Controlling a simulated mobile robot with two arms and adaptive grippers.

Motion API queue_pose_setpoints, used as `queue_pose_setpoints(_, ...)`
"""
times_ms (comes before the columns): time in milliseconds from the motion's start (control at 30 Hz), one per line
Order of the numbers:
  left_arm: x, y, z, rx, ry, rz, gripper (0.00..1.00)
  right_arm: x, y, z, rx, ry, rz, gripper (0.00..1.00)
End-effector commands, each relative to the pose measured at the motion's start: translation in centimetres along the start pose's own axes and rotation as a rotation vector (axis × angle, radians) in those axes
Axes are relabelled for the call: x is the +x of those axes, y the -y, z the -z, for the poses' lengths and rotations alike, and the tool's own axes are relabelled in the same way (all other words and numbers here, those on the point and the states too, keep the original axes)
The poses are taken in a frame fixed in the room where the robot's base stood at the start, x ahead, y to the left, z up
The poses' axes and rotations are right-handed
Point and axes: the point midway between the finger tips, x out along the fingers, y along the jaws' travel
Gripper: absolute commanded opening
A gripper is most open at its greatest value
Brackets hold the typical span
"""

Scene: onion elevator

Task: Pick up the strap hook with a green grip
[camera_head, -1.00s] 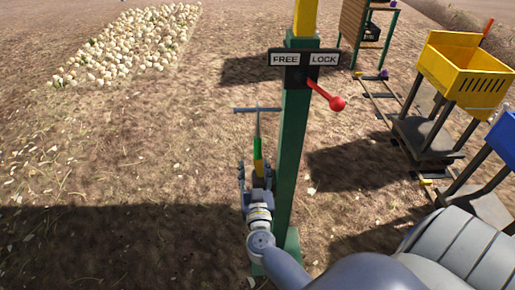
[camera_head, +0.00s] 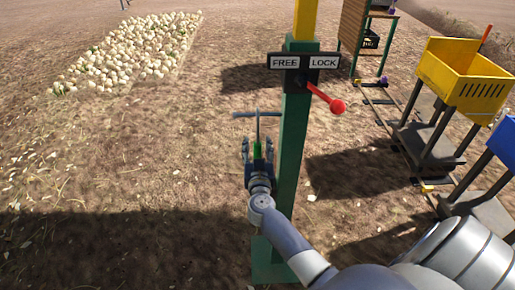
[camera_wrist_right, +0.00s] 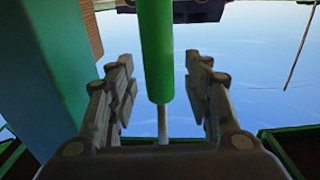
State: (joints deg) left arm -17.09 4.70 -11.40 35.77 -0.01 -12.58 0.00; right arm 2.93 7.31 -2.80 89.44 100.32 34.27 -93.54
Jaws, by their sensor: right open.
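The strap hook shows in the head view as a green grip (camera_head: 257,149) with a thin grey rod and crossbar above it, beside the green post. My right gripper (camera_head: 257,143) is open, with one finger on each side of the green grip. In the right wrist view the green grip (camera_wrist_right: 155,50) stands between the spread fingers of my right gripper (camera_wrist_right: 162,80), with a visible gap on both sides. A thin metal rod comes out of the grip's lower end there. The hook's lower part is hidden by my gripper in the head view. My left gripper is not in view.
The green post (camera_head: 290,155) stands close on the right of my gripper and carries a FREE/LOCK sign (camera_head: 304,61) and a red-knobbed lever (camera_head: 337,106). Wheeled carts with a yellow bin (camera_head: 450,75) and blue bin stand at right. Open soil lies left.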

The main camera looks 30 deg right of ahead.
Motion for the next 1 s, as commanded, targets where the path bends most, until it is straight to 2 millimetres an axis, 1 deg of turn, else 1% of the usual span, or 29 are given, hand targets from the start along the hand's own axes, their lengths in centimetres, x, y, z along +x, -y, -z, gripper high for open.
queue_pose_setpoints(200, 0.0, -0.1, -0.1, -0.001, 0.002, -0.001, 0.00, 0.1, 0.0, 0.0, 0.000, 0.001, 0.000, 0.46)
queue_pose_setpoints(233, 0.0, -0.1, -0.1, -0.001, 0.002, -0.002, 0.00, 0.1, 0.0, 0.0, 0.000, 0.001, 0.000, 0.42)
queue_pose_setpoints(267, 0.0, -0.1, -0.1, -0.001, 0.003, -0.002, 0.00, 0.1, 0.0, 0.0, 0.000, 0.001, 0.000, 0.35)
queue_pose_setpoints(300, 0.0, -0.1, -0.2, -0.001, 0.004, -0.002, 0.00, 0.1, 0.0, 0.0, 0.000, 0.001, 0.000, 0.26)
queue_pose_setpoints(367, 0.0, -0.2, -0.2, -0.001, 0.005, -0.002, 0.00, 0.1, 0.0, 0.0, 0.000, 0.001, 0.000, 0.12)
queue_pose_setpoints(400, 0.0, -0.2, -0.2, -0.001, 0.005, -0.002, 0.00, 0.1, 0.0, 0.0, 0.000, 0.001, 0.000, 0.03)
queue_pose_setpoints(433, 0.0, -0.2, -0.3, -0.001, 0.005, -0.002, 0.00, 0.1, 0.0, 0.0, 0.000, 0.001, 0.000, 0.00)
queue_pose_setpoints(767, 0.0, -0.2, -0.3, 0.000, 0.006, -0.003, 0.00, 0.1, 0.0, 0.1, 0.000, 0.000, 0.000, 0.00)
queue_pose_setpoints(867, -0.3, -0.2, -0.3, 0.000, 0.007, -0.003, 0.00, 0.1, 0.0, 0.5, 0.000, -0.001, 0.000, 0.00)
queue_pose_setpoints(1000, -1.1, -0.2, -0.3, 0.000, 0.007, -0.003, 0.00, 0.1, 0.0, 1.7, 0.002, -0.001, 0.000, 0.00)
